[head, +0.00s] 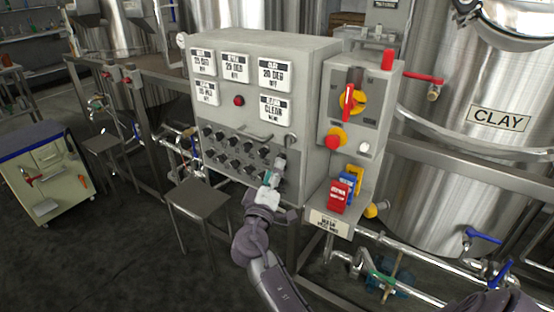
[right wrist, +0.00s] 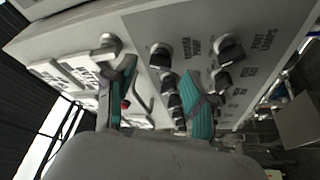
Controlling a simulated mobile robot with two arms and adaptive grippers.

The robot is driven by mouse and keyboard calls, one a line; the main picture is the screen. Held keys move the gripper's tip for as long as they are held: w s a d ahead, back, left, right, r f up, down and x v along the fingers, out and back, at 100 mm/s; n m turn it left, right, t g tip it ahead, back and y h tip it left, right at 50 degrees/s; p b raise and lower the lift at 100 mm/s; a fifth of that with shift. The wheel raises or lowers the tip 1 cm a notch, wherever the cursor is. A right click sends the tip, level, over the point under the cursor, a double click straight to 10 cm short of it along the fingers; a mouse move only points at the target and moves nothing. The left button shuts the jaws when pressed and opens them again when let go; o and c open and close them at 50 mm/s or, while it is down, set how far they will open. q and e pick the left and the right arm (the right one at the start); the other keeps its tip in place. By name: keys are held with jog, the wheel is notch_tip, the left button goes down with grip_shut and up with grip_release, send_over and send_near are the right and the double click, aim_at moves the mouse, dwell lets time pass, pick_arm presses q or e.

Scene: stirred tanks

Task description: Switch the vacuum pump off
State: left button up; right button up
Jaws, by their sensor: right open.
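The grey control panel (head: 315,62) stands in the middle of the head view, with rows of black rotary switches (head: 233,155) on its lower front. My right gripper (head: 272,174) is at the lower right of these rows and hides some of them. In the right wrist view its two teal-padded fingers (right wrist: 163,82) are apart, with nothing clearly held between them. A switch (right wrist: 160,56) shows just beyond the gap between the fingers, and another (right wrist: 228,50) lies to its right. My left gripper is out of view.
A side box with a red-handled yellow switch (head: 353,100) and a red button (head: 336,138) adjoins the panel. A small stool (head: 200,197) stands in front. A steel CLAY tank (head: 460,180) and pipes fill the right.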

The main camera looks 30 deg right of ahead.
jog(key=x, duration=0.3)
jog(key=shift+w+d, duration=0.15)
jog(key=shift+d, duration=0.05)
grip_shut()
jog(key=shift+p, duration=0.35)
